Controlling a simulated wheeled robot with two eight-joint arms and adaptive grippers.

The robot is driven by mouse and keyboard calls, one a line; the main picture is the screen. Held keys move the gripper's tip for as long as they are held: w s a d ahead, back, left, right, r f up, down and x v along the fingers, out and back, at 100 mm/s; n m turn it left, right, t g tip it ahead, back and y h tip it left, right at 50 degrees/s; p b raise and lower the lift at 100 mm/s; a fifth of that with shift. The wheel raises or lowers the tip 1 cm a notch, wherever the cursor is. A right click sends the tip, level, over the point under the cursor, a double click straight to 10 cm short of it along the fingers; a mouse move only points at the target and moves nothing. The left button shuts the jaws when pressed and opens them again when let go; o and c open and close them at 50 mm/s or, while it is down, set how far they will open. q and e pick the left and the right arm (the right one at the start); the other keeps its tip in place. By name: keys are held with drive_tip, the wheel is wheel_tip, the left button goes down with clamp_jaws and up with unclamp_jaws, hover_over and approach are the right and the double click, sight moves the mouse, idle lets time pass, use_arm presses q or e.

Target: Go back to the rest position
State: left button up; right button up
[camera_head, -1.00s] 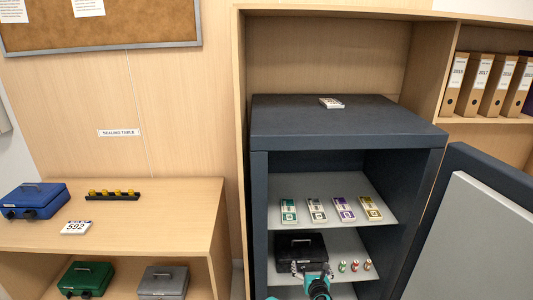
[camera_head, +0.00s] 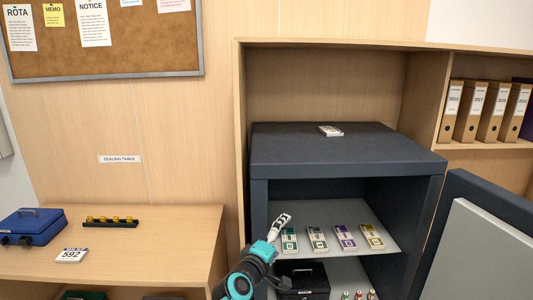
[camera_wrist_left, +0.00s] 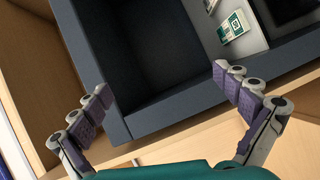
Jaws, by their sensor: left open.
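My left gripper (camera_head: 281,222) is in front of the open safe, near the left end of its upper shelf. In the left wrist view its two fingers (camera_wrist_left: 165,92) are spread wide with nothing between them. Behind them is the dark front edge and inside of the safe (camera_wrist_left: 145,125). A green-banded note bundle (camera_wrist_left: 233,27) lies on the shelf there, apart from the fingers. My right gripper is not in view.
The safe (camera_head: 345,160) has its door (camera_head: 480,245) open to the right. Several note bundles (camera_head: 344,237) lie on the upper shelf. A black cash box (camera_head: 303,279) sits below. A sealing table (camera_head: 150,240) at left holds a blue box (camera_head: 30,227) and a 592 card (camera_head: 71,255).

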use_arm(q)
drive_tip(key=s+a+f+m+g+y, duration=0.2)
drive_tip(key=s+a+f+m, duration=0.1)
drive_tip(key=s+a+f, duration=0.2)
drive_tip(key=s+a+f+m+g+y, duration=0.2)
drive_tip(key=s+a, duration=0.7)
drive_tip(key=s, duration=0.5)
drive_tip(key=s+a+f+m+g+y, duration=0.3)
drive_tip(key=s+a+f+m, duration=0.2)
drive_tip(key=s, duration=0.5)
wheel_tip(320, 180, down, 4)
drive_tip(key=a, duration=0.2)
drive_tip(key=shift+a+r+g, duration=0.25)
drive_tip(key=shift+a+g, duration=0.1)
drive_tip(key=shift+g, duration=0.05)
